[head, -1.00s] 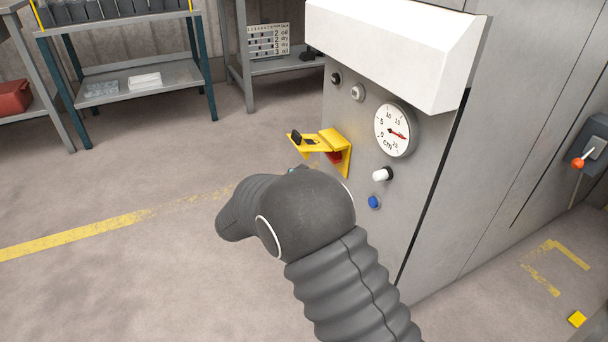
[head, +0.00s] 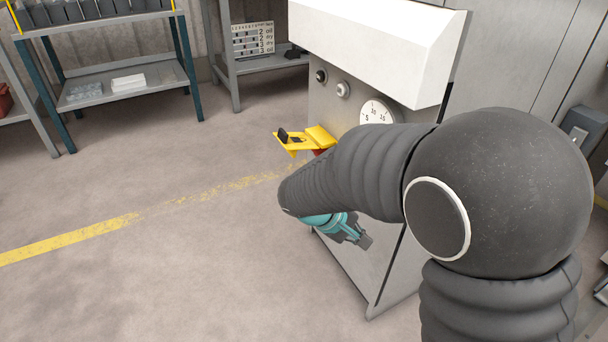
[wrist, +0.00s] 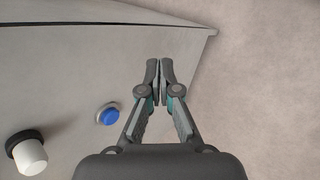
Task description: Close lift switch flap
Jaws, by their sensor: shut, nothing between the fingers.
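The yellow lift switch flap (head: 321,136) is on the grey front panel of the machine, with a yellow plate bearing a black part sticking out to the left. A bit of red shows under it; my arm hides the rest. My gripper (head: 366,241) is below and right of the flap, in front of the lower panel, apart from the flap. In the wrist view my gripper (wrist: 160,65) is shut and empty, its fingertips together. The flap is not in the wrist view.
The panel carries a round gauge (head: 376,112) partly behind my arm, and two small knobs above the flap. The wrist view shows a blue button (wrist: 109,115) and a white knob (wrist: 30,155). A white hood (head: 375,40) overhangs the panel. The floor to the left is clear.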

